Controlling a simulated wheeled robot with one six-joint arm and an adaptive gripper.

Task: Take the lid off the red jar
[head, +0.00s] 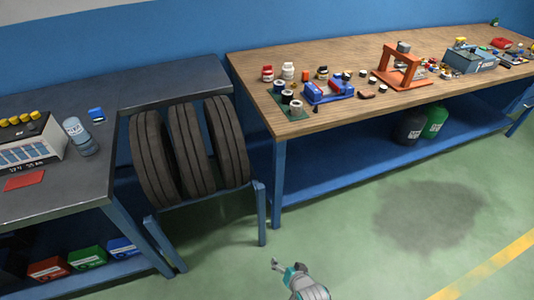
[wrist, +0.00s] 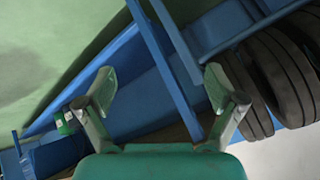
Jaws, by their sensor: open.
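A small red jar (head: 267,73) stands on the wooden workbench (head: 340,117), near its back left corner. It has a pale band, and its lid is too small to make out clearly. A pale jar with a reddish part (head: 288,71) stands just right of it. My gripper (head: 287,266) is low over the green floor in front of the bench, well away from the jar. In the wrist view my gripper (wrist: 160,86) has its two fingers spread wide with nothing between them. The red jar does not show in the wrist view.
Several tires (head: 187,150) stand on a rack left of the bench. Below, the blue shelf (head: 345,157) holds black and green containers. Open floor (head: 390,240) lies in front.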

